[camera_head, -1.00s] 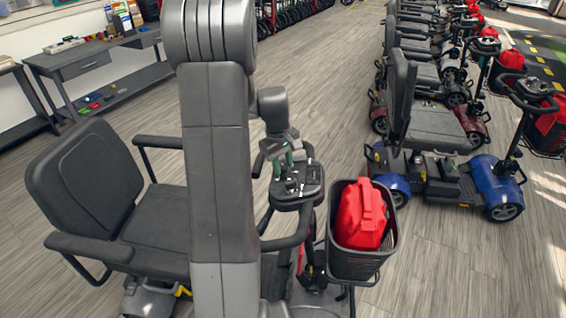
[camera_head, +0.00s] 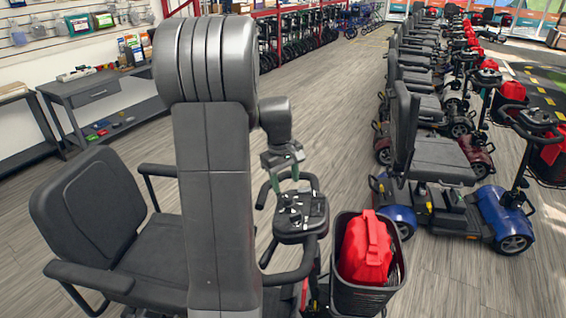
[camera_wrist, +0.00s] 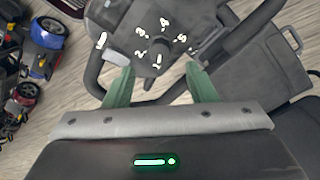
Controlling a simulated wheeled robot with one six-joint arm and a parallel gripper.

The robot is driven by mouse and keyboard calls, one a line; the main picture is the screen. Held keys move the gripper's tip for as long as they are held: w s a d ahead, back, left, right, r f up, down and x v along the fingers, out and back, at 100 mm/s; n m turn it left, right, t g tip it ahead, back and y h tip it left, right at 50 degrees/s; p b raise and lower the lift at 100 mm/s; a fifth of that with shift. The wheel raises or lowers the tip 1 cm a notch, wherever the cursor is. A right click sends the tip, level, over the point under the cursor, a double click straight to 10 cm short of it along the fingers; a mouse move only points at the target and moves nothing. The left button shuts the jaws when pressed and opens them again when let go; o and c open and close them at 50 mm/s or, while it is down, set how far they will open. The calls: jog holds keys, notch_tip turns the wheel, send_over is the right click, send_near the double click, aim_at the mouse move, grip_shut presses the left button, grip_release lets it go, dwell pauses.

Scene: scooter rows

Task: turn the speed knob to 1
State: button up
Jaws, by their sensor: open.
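The scooter's dark control console (camera_head: 302,218) stands right of my arm in the head view. In the wrist view, its dark speed knob (camera_wrist: 165,48) sits amid white numerals 1 to 5. I cannot tell which numeral the knob points to. My gripper (camera_wrist: 160,69) is open, its two green fingers apart on either side of the dial's lower part, with nothing between them.
The scooter's black seat (camera_head: 100,215) is at left. A row of scooters (camera_head: 435,200) lines the right. A grey bench (camera_head: 100,92) stands at the back left. Floor between is clear.

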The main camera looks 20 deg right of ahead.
aim_at(288, 198)
notch_tip(288, 198, up, 8)
jog(key=shift+a+f, duration=0.25)
jog(key=shift+a, duration=0.2)
jog(key=shift+f, duration=0.15)
jog(key=f, duration=0.4)
jog(key=d+f, duration=0.1)
jog(key=f, duration=0.9)
jog(key=shift+d, duration=0.35)
jog(key=shift+r+m, duration=0.25)
jog(key=shift+m, duration=0.35)
jog(key=shift+n, duration=0.3)
